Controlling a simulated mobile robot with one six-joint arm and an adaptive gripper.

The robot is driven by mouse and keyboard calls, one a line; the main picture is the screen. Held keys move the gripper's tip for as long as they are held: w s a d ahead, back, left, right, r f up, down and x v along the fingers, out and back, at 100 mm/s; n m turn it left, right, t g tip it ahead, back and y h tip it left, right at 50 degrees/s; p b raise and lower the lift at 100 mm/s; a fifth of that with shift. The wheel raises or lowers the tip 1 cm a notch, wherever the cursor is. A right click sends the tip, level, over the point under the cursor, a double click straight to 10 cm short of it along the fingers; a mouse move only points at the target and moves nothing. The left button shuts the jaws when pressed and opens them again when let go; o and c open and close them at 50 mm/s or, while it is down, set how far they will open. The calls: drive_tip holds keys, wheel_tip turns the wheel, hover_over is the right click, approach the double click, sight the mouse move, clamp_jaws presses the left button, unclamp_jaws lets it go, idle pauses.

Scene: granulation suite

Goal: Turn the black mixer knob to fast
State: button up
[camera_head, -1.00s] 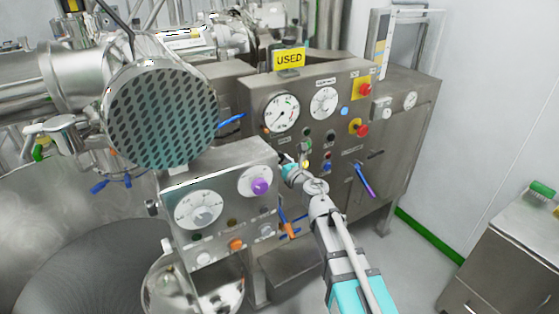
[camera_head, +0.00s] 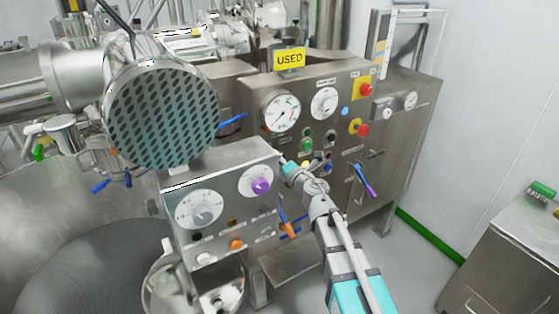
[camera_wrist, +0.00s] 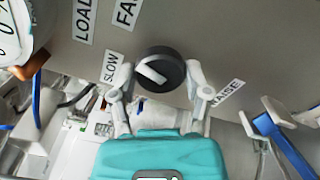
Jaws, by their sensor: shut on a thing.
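In the wrist view the black mixer knob (camera_wrist: 172,62) sits on the grey panel with a white pointer bar across its face. One end of the bar faces left, toward the SLOW label (camera_wrist: 110,66). The FAST label (camera_wrist: 127,13) is farther up and is cut off by the frame edge. My gripper (camera_wrist: 160,78) is shut on the knob, with one finger on its left side and one on its right. In the head view my gripper (camera_head: 286,168) is at the panel's lower left part, and I cannot make out the knob there.
A RAISE label (camera_wrist: 228,92) lies right of the knob. In the head view the nearer control box (camera_head: 220,165) with a purple knob (camera_head: 261,186) stands left of my gripper. A purple-tipped blue lever (camera_head: 364,181) is to the right. Red buttons (camera_head: 366,90) are higher up.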

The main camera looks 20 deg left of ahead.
drive_tip(key=m, duration=0.5)
drive_tip(key=shift+m, duration=0.3)
idle(0.4)
drive_tip(key=o, duration=1.1)
drive_tip(key=shift+o, duration=0.2)
drive_tip(key=shift+d, duration=0.15)
drive_tip(key=v, duration=1.1)
drive_tip(key=shift+s+d, duration=0.25)
drive_tip(key=shift+d, duration=0.05)
